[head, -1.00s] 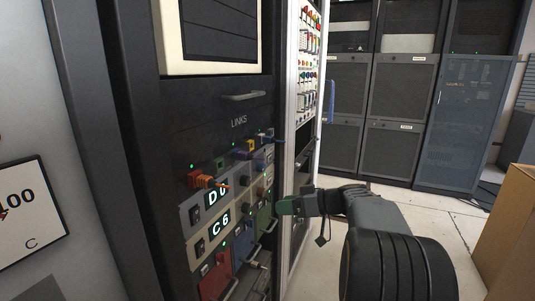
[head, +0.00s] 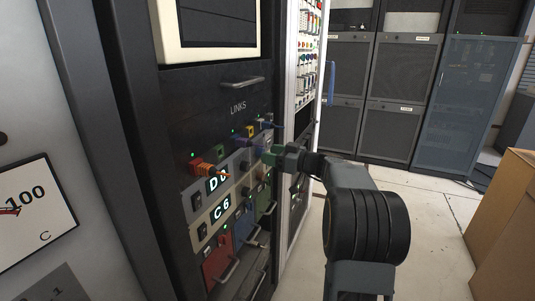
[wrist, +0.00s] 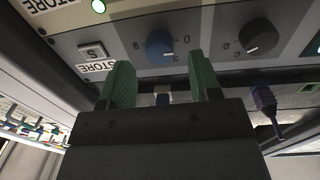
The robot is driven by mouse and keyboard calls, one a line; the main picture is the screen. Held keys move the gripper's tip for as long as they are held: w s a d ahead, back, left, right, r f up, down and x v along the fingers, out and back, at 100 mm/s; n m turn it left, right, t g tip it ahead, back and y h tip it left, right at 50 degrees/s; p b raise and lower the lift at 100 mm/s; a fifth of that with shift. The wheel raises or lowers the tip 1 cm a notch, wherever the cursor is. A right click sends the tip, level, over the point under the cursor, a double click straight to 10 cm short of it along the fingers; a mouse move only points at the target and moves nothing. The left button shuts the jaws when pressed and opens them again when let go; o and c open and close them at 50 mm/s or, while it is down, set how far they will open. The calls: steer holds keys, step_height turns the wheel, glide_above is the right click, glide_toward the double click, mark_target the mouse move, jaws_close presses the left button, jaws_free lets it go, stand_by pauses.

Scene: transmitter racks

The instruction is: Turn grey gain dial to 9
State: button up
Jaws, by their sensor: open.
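My gripper (wrist: 160,78) is open, with its two green fingers apart and nothing between them. In the head view my gripper (head: 268,157) is in front of the right part of the link panels and hides some of them. In the wrist view a blue dial (wrist: 160,46) sits on a grey panel, just beyond the gap between the fingertips. A dark grey dial (wrist: 258,40) with a pale pointer line is to its right, outside the fingers. The marks around both dials are too small to read surely.
A square S button (wrist: 93,51) with a STORE label is left of the blue dial. A purple plug (wrist: 266,102) sticks out at the right. In the head view an orange plug (head: 205,167) and drawer handles (head: 229,269) stick out. Open floor (head: 420,215) lies right of the rack.

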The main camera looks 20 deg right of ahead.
steer(key=shift+x, duration=1.05)
steer(key=c, duration=0.9)
